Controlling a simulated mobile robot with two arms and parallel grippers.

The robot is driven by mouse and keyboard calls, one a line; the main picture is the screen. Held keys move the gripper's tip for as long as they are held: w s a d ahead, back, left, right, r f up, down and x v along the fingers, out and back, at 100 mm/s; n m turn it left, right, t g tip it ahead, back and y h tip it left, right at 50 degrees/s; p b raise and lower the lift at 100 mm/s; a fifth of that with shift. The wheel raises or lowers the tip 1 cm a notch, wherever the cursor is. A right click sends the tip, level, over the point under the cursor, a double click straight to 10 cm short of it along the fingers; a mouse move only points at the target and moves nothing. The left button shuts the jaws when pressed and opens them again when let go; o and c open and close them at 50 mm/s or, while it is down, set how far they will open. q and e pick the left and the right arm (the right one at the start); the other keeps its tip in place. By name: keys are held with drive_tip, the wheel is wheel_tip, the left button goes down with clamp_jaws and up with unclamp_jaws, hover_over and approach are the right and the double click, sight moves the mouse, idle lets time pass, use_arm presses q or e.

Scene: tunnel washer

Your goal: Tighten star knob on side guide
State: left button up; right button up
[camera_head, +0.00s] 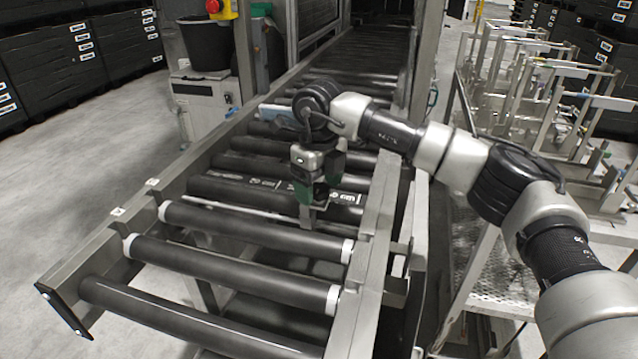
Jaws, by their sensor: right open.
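My right gripper (319,193) is open and points down over the conveyor rollers, left of the near end of the metal side rail (372,235). Its two dark green fingers are spread. A small grey metal piece shows just below and between the fingers; I cannot tell whether it belongs to the conveyor or whether the fingers touch it. I cannot make out a star knob; the gripper and arm hide part of that area. The side guide cannot be told apart for sure from the conveyor's right rail. My left gripper is not in view.
The roller conveyor (240,225) runs from the near left to the back. A metal rack with several upright frames (540,85) stands at the right. A black bin (205,42) sits on a grey cabinet behind left. Dark crates (80,50) line the left; the floor there is clear.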

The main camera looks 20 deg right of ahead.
sight(319, 187)
wheel_tip(319, 187, up, 11)
idle(0.5)
drive_tip(key=shift+f, duration=0.1)
